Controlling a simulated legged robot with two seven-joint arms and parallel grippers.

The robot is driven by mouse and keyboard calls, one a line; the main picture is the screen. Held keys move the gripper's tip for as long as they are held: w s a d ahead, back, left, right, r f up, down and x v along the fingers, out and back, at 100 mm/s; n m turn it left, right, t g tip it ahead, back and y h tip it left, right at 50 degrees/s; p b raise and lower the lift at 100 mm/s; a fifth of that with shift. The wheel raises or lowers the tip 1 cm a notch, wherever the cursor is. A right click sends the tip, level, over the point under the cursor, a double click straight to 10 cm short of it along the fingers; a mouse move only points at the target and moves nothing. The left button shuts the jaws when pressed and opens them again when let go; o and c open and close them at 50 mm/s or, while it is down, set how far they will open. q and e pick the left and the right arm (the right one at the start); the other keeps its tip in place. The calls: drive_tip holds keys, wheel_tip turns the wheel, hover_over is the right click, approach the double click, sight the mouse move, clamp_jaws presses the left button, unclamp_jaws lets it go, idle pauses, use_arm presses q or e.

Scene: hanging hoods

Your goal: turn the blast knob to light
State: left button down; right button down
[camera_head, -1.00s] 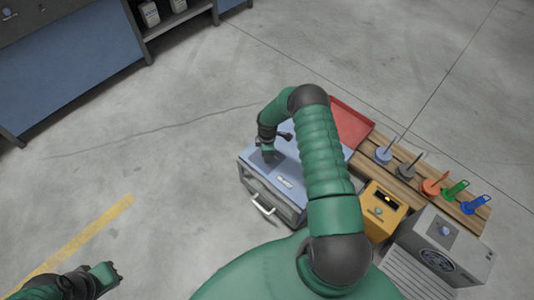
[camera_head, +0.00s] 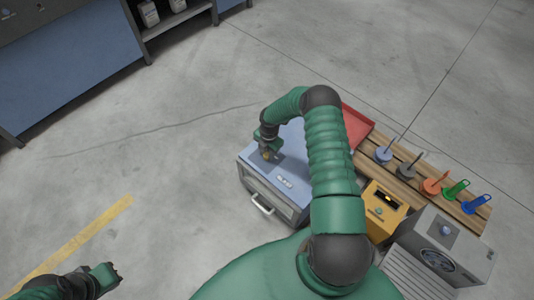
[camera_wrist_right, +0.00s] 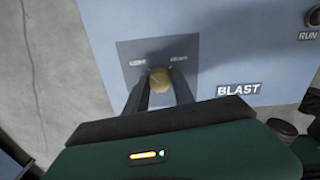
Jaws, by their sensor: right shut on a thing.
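The blast knob (camera_wrist_right: 159,80) is a round yellowish knob on a dark grey plate on top of a blue-grey cabinet (camera_head: 286,145). In the right wrist view it sits between the fingertips of my right gripper (camera_wrist_right: 160,88), which is shut on it. Small labels stand on the plate to either side of the knob, too blurred to read for certain. A "BLAST" label (camera_wrist_right: 239,90) is on the cabinet top beside the plate. In the head view my right gripper (camera_head: 268,154) reaches down to the cabinet top. My left gripper (camera_head: 110,272) is at the lower left, away from the cabinet, its jaws unclear.
A "RUN" knob (camera_wrist_right: 314,17) is near the wrist view's right edge. A red tray (camera_head: 356,125), a wooden board with several coloured handled tools, a yellow box (camera_head: 384,211) and a grey fan unit (camera_head: 442,240) stand right of the cabinet. The floor to the left is clear.

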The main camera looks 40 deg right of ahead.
drive_tip(key=shift+w+d+r+n, duration=0.1)
drive_tip(key=shift+d+n, duration=0.1)
drive_tip(key=shift+n, duration=0.6)
drive_tip(key=c, duration=1.2)
unclamp_jaws()
drive_tip(key=shift+c, duration=0.2)
drive_tip(key=shift+o, duration=0.8)
drive_tip(key=shift+a, duration=0.1)
wheel_tip(320, 180, up, 16)
drive_tip(key=p, duration=0.5)
drive_tip(key=shift+s+d+r, duration=0.2)
drive_tip(key=shift+s+r, duration=0.05)
drive_tip(key=shift+s, duration=0.2)
